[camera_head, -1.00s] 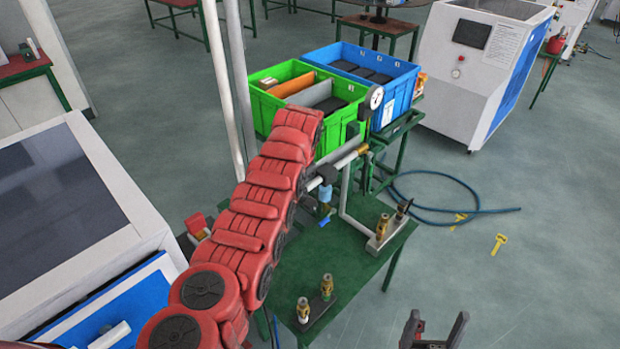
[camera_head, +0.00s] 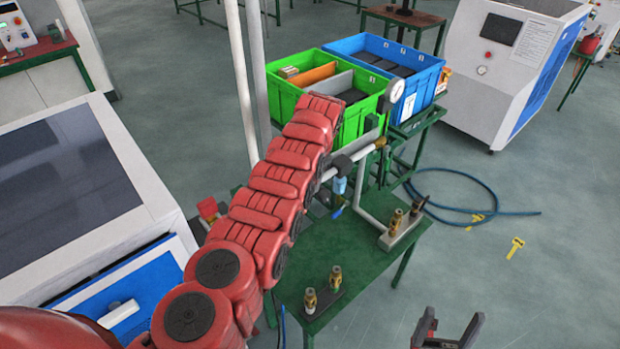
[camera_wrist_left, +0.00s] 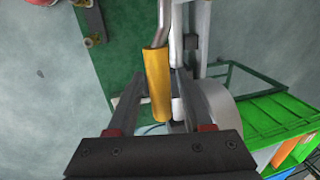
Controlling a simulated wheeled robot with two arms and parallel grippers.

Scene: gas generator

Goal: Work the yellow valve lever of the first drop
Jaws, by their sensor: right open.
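The yellow valve lever (camera_wrist_left: 158,85) shows in the left wrist view as a yellow sleeve on a bent metal rod. My left gripper (camera_wrist_left: 159,88) has its two fingers apart, one on each side of the sleeve; I cannot tell whether either touches it. In the head view my red left arm reaches to the pipework (camera_head: 345,165) with the round gauge (camera_head: 396,90), and it hides the left gripper and the lever. My right gripper (camera_head: 445,332) is open and empty at the bottom edge, over the floor.
The green table (camera_head: 345,265) carries brass fittings (camera_head: 322,289) at the front and more (camera_head: 403,222) at the right. A green bin (camera_head: 345,125) and a blue bin (camera_head: 425,80) stand behind. A blue hose (camera_head: 490,212) lies on the floor at the right, which is mostly clear.

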